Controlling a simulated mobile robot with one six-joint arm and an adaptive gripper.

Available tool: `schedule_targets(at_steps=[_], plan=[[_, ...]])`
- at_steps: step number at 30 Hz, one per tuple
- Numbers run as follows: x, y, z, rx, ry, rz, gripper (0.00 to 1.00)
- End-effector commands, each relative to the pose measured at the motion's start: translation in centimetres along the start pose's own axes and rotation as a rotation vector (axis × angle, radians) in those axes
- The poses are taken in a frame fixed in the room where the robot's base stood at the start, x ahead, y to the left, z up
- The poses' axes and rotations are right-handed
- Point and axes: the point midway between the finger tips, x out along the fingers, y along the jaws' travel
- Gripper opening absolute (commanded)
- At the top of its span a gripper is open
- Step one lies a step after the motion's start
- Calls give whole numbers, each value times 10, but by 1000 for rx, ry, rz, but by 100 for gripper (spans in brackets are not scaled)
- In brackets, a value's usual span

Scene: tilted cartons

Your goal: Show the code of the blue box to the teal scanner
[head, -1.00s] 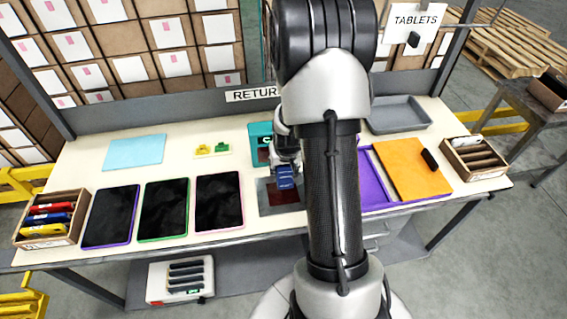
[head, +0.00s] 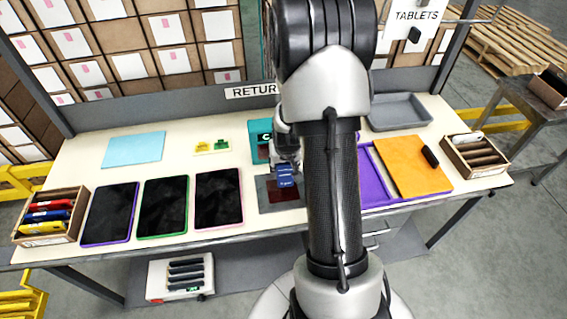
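A small blue box (head: 285,176) is at the end of my gripper (head: 287,158), over the dark reddish plate of the scanner. The gripper seems shut on it, though the fingers are small and partly hidden by my arm. The teal scanner housing (head: 259,138) stands behind, with its right part hidden by my arm. The dark plate (head: 274,196) lies in front of the teal housing on the table. I cannot make out the code on the box or which way it faces.
Three tablets (head: 164,207) lie to the left. A carton with red, blue and yellow items (head: 49,233) is at the far left. A purple tray (head: 372,188) and an orange case (head: 411,166) lie to the right of my arm. A grey tray (head: 398,112) is at the back right.

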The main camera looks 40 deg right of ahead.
Motion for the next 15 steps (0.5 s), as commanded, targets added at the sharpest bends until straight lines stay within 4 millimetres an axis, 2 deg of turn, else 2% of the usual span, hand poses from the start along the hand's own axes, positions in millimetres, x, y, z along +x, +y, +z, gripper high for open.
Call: schedule_targets(at_steps=[7, 15], plan=[[-6, 0, -3, 0, 1, 0, 14], [-36, 0, -16, -1, 3, 0, 14]])
